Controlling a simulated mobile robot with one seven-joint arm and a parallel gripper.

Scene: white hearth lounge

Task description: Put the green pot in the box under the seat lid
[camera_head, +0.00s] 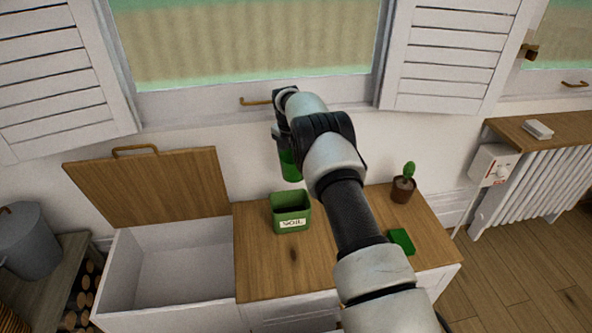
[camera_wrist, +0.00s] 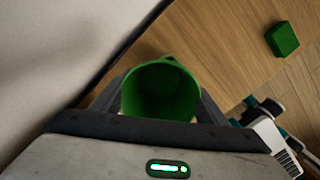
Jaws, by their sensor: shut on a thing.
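The green pot (camera_head: 290,166) is held up by my gripper (camera_head: 284,135), above the wooden bench top near the wall under the window. In the wrist view I look into the pot's open round mouth (camera_wrist: 160,92), with a gripper finger on each side; the pot looks empty. The seat lid (camera_head: 150,188) at the left is raised and leans back towards the wall. The white box (camera_head: 125,265) under it is open at the top, and its visible inside is empty. My gripper is to the right of the box.
A square green tin marked SOIL (camera_head: 291,213) stands on the wooden bench top (camera_head: 265,262), beside the box. A green block (camera_head: 401,241) and a cactus in a brown pot (camera_head: 403,187) are further right. A grey bucket (camera_head: 27,240) stands far left. A radiator (camera_head: 520,192) is at the right.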

